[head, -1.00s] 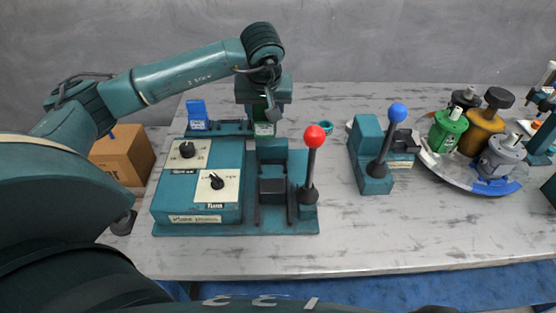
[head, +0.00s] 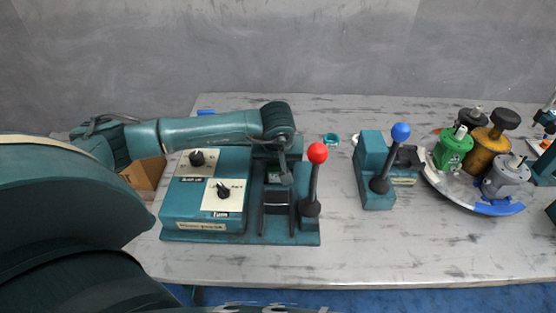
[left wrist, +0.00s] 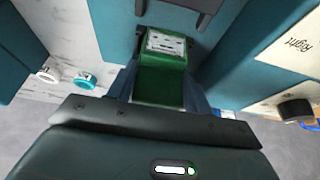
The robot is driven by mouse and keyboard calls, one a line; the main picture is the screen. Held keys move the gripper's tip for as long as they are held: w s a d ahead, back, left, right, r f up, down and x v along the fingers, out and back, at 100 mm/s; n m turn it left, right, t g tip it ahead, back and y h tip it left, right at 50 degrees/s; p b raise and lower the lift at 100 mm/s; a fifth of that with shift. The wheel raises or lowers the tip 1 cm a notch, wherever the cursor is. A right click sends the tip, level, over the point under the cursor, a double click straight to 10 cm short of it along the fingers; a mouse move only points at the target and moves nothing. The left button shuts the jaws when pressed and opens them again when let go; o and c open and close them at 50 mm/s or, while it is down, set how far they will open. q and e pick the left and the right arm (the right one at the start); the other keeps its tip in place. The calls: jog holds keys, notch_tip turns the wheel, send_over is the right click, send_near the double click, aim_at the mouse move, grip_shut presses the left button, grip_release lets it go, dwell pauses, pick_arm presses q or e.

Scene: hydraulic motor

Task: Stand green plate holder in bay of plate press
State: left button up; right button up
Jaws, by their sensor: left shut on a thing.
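The green plate holder (left wrist: 162,78) is between the fingers of my left gripper (left wrist: 160,92) in the left wrist view, with a pale label on its end. The press has two dials and a red-knobbed lever (head: 316,175). Its dark central part (head: 277,201) lies in front of the holder. My arm hides most of the gripper; whether the holder touches the bay floor cannot be told. My right gripper is not in view.
A blue-knobbed lever device (head: 378,170) stands right of the press. A round tray (head: 455,198) with several motors is farther right. A teal ring (head: 331,139) lies behind. A cardboard box (head: 145,175) is at left. A blue piece (head: 205,112) shows behind my arm.

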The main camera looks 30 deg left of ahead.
pick_arm(q)
jog(key=shift+f, duration=0.15)
jog(key=shift+f, duration=0.15)
jog(key=o, duration=0.6)
jog(key=shift+c, duration=0.2)
jog(key=o, duration=0.4)
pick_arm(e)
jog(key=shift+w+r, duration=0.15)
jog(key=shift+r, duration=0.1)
